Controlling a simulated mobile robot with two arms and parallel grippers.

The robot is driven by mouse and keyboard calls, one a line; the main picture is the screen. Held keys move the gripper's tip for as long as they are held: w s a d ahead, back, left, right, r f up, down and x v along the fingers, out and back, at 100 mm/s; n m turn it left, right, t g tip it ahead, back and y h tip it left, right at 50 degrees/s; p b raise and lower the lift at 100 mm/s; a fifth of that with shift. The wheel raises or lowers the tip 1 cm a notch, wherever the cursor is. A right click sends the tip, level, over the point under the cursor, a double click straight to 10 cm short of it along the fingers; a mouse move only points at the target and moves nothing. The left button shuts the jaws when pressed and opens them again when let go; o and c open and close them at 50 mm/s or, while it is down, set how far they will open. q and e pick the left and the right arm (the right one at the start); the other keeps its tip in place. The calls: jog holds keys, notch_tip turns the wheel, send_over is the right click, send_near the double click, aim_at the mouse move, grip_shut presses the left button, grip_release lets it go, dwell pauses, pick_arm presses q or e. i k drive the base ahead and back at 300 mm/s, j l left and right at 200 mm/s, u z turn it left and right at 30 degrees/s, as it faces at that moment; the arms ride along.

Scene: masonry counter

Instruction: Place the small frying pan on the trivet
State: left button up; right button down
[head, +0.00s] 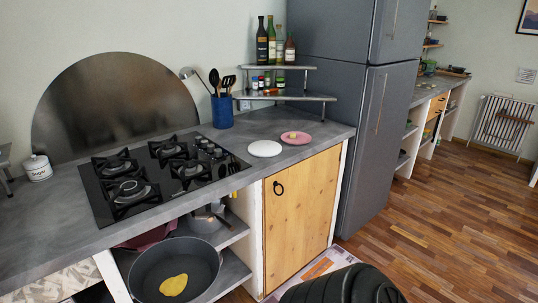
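A dark round frying pan (149,267) with a yellow piece of food (173,285) in it is at the bottom left, in front of the shelves under the hob. Its handle is not visible, and I cannot tell what supports it. Neither of my grippers is in view.
A black gas hob (158,176) fills the counter's middle. A pink plate (295,138), a blue utensil pot (222,111) and a corner rack (290,96) stand to its right. A grey fridge (372,130) bounds the counter. A dark ribbed shape at the bottom hides some floor.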

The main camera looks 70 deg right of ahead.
aim_at(253, 155)
jog(key=i+z, duration=0.2)
jog(key=z, duration=1.3)
jog(key=l, duration=0.05)
